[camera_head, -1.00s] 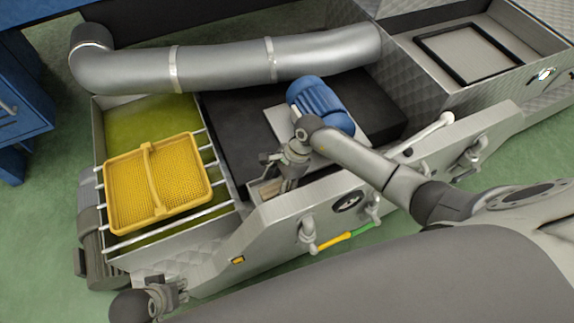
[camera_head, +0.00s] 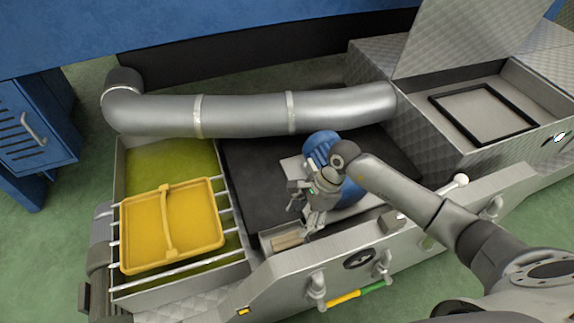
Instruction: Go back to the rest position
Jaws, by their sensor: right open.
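My right arm comes in from the lower right, and its gripper (camera_head: 303,216) is open and empty. The gripper points down over the machine, in front of the blue motor (camera_head: 320,146) and near a small metal trough (camera_head: 268,247) with a light brown inside. It hides part of the motor and its pale base plate. I cannot tell whether the fingers touch anything. My left gripper is not in view.
A yellow basket (camera_head: 196,228) rests on metal bars over a tank of green liquid (camera_head: 150,165) at left. A thick grey pipe (camera_head: 245,115) crosses behind. The metal front panel (camera_head: 425,235) carries valves and handles. A blue cabinet (camera_head: 35,130) stands at far left.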

